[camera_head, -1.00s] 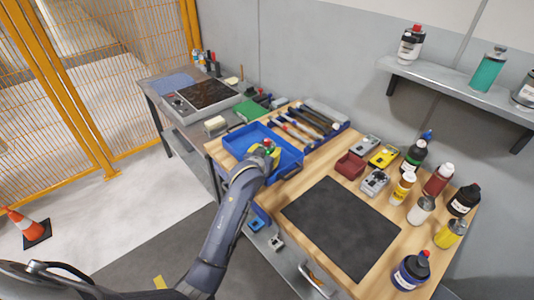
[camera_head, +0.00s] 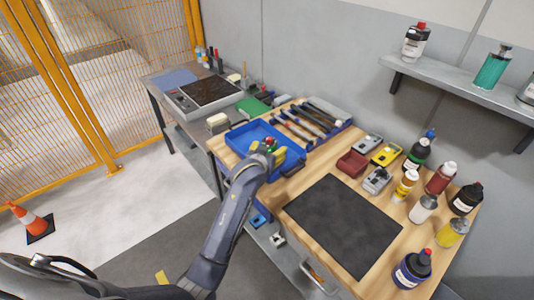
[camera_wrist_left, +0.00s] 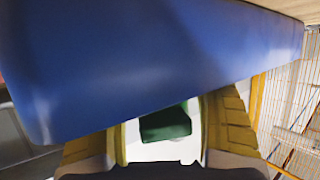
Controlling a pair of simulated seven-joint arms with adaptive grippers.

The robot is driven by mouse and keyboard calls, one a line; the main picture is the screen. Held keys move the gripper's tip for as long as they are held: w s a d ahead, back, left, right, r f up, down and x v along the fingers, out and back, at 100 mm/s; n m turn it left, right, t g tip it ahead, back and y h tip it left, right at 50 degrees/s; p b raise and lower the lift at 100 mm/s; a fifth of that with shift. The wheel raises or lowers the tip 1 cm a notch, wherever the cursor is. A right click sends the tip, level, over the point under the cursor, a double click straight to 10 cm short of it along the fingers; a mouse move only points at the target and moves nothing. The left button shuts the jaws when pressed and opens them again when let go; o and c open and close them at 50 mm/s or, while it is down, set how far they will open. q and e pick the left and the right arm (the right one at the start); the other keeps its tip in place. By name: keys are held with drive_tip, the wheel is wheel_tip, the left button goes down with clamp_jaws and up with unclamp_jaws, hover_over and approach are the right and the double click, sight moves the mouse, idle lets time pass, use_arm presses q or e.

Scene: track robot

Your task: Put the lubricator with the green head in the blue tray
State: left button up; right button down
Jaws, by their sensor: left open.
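The blue tray (camera_head: 240,135) lies at the left end of the wooden table. My left gripper (camera_head: 273,152), with yellow fingers, is open at the tray's right side, by its rim. A small green and red piece (camera_head: 270,143) shows at the fingers. In the left wrist view, a dark green block (camera_wrist_left: 165,124) on white lies between the spread yellow fingers; I cannot tell whether it is the lubricator's green head. A large blue surface (camera_wrist_left: 150,60), apparently the tray, fills the top of that view. My right gripper is not in view.
Several bottles, including a yellow one (camera_head: 452,232), stand at the table's right end. A dark mat (camera_head: 343,225) lies bare in the middle. A tool rack (camera_head: 310,122) stands behind the tray. A wall shelf (camera_head: 460,90) holds more bottles.

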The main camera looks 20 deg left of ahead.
use_arm(q)
drive_tip(key=v, duration=1.2)
drive_tip(key=shift+r, duration=0.15)
drive_tip(key=s+a+f+m+g+y, duration=0.15)
drive_tip(key=s+a+f, duration=0.3)
drive_tip(key=s, duration=0.55)
drive_tip(key=s+a+f+m+g+y, duration=0.1)
drive_tip(key=s+a+f+m+g, duration=0.2)
drive_tip(key=s+f, duration=0.5)
drive_tip(key=s+a+f+m+g+y, duration=0.2)
drive_tip(key=s+a+f+m, duration=0.1)
drive_tip(key=s, duration=1)
drive_tip(key=s+d+f+g+h, duration=0.1)
drive_tip(key=d+f+h, duration=0.15)
drive_tip(key=f, duration=1.25)
drive_tip(key=s+d+f+g+h, duration=0.1)
drive_tip(key=d+f+g, duration=0.15)
drive_tip(key=f, duration=1.35)
drive_tip(key=s+f+n+g+h, duration=0.1)
drive_tip(key=s+f+n+g, duration=0.1)
drive_tip(key=s+f, duration=1.8)
drive_tip(key=shift+s+d+n, duration=0.2)
drive_tip(key=shift+s+n, duration=0.4)
drive_tip(key=shift+n, duration=0.15)
drive_tip(key=shift+f, duration=0.1)
